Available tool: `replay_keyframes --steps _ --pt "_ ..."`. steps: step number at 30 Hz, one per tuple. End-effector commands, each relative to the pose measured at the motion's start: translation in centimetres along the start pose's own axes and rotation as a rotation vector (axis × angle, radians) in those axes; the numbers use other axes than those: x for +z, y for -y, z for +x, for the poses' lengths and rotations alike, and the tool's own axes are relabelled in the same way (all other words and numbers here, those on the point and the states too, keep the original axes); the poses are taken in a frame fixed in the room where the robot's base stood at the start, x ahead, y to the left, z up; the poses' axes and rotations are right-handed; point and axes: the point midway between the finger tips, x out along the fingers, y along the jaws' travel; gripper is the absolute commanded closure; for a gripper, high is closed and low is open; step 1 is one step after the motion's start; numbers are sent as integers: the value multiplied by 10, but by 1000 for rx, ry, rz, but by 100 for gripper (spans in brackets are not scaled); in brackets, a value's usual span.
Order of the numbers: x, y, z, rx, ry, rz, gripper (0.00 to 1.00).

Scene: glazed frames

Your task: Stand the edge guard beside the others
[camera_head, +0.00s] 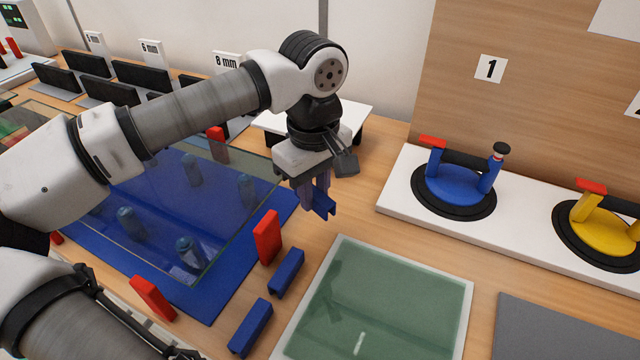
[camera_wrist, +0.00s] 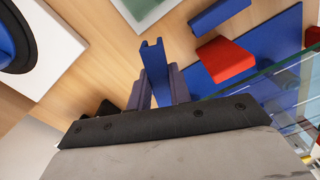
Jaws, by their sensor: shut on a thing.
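My gripper (camera_head: 316,192) is shut on a blue edge guard (camera_head: 324,206) and holds it near the glass's right corner. In the wrist view the held edge guard (camera_wrist: 155,72) has a notched end and sticks out between the two fingers. Two more blue edge guards (camera_head: 287,272) (camera_head: 250,328) rest on the wood in a row, left of the green pane; one also shows in the wrist view (camera_wrist: 219,14). The gap between the held guard and the table is hard to judge.
A glass sheet (camera_head: 165,215) stands over a blue mat (camera_head: 205,308), with upright red blocks (camera_head: 267,237) (camera_head: 152,298) close by. A green pane (camera_head: 385,305) lies at front centre. A white board (camera_head: 400,200) at right carries blue and yellow suction lifters (camera_head: 452,188) (camera_head: 598,226).

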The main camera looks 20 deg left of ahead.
Motion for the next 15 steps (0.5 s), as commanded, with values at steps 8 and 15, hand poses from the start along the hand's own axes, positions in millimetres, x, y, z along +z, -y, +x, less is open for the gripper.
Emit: replay_keyframes --steps 8,15 --pt "0 0 28 -1 -1 0 100" --pt "0 0 54 -1 0 -1 100"
